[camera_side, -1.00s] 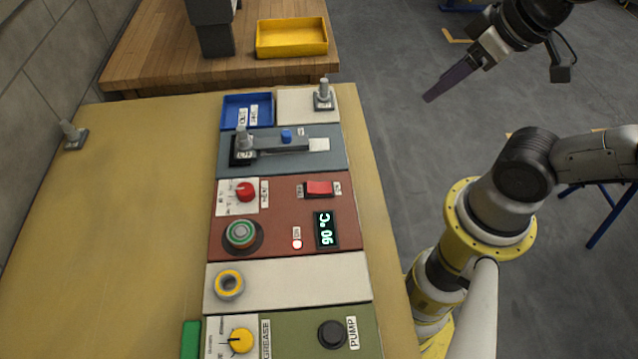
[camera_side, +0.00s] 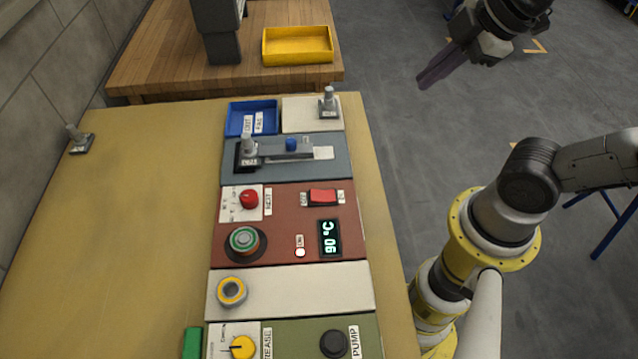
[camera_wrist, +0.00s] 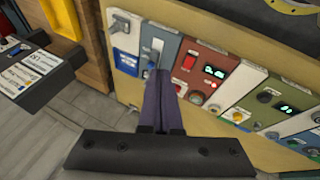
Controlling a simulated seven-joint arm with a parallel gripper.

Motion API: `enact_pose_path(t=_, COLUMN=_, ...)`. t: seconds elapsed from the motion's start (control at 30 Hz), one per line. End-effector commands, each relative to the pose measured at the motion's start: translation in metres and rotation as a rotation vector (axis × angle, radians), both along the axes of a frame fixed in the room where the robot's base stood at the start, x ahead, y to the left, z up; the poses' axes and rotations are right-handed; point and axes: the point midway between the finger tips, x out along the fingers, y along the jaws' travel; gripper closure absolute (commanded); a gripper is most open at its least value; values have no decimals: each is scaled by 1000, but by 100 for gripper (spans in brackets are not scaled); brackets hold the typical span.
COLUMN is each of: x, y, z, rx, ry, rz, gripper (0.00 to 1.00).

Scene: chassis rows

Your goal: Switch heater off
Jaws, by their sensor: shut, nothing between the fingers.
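The heater panel is the red-brown panel (camera_side: 275,222) in the side view. It carries a red rocker switch (camera_side: 323,196), a red knob (camera_side: 249,199), a green button (camera_side: 243,240), a small round lamp (camera_side: 300,252) that looks whitish, and a display (camera_side: 330,238) reading 90 °C. Which way the rocker is tipped is too small to tell. My gripper (camera_side: 424,82) is shut and empty, in the air right of the bench, apart from the panel. In the wrist view, the rocker (camera_wrist: 189,62) and display (camera_wrist: 214,71) show just right of my gripper's fingers (camera_wrist: 160,78).
A grey-blue panel with a lever (camera_side: 285,149), a blue tray (camera_side: 252,118) and a pale panel with an upright post (camera_side: 328,102) lie behind. A cream panel (camera_side: 300,288) and green pump panel (camera_side: 300,335) lie in front.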

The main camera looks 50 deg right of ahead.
Motion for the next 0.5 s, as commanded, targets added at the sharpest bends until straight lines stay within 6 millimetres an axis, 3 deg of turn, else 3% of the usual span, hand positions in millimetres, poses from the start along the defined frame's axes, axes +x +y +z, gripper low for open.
enact_pose_path(t=0.27, x=38, y=23, z=-4, rx=-211, ry=43, rz=516, gripper=100)
enact_pose_path(t=0.5, x=76, y=61, z=-28, rx=-359, ry=98, rz=1015, gripper=100)
